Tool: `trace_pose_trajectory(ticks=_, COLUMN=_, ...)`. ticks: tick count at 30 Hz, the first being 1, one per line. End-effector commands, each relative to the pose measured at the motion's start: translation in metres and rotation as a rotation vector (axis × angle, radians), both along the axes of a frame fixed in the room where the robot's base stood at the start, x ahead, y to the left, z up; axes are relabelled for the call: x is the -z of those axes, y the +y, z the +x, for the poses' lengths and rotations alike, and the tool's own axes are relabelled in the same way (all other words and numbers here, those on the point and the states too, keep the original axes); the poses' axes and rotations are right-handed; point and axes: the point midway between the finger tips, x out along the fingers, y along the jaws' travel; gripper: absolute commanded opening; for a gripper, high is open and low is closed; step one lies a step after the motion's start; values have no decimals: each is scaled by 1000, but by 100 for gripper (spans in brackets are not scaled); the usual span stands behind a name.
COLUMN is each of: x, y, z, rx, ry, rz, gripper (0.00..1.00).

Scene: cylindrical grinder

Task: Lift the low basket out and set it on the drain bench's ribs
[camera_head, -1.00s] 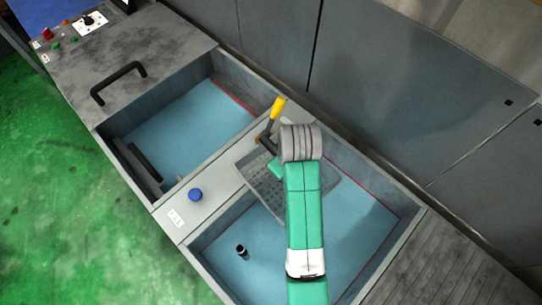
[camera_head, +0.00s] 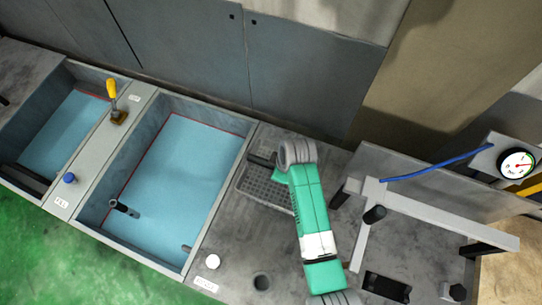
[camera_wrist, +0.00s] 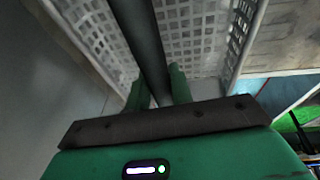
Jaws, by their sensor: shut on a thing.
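The low basket (camera_head: 264,189) is a grey mesh tray, partly covered by my arm in the head view. It appears over the left part of the grey drain bench (camera_head: 235,235), beside the blue-liquid tank; I cannot tell whether it touches the bench. The ribs under it are hard to make out. My gripper (camera_wrist: 158,88) is shut on the basket's dark handle bar in the wrist view, where the mesh floor and walls of the basket (camera_wrist: 195,35) show beyond it. In the head view my gripper (camera_head: 281,173) is mostly hidden by my wrist.
The tank (camera_head: 178,165) has a dark upright tube (camera_head: 123,208) in it. A yellow-handled lever (camera_head: 112,92) stands on the divider to a second tank. A grey frame (camera_head: 430,210) with posts and a gauge (camera_head: 517,164) stands right.

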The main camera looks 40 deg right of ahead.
Motion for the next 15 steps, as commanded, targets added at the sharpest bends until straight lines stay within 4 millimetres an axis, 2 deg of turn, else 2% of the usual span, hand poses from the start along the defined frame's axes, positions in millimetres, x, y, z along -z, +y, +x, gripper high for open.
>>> trace_pose_trajectory(ticks=8, x=3, y=-2, z=-1, rx=-2, ry=-3, rz=-1, gripper=0)
trace_pose_trajectory(ticks=15, x=23, y=-2, z=-2, rx=-2, ry=-3, rz=-1, gripper=0)
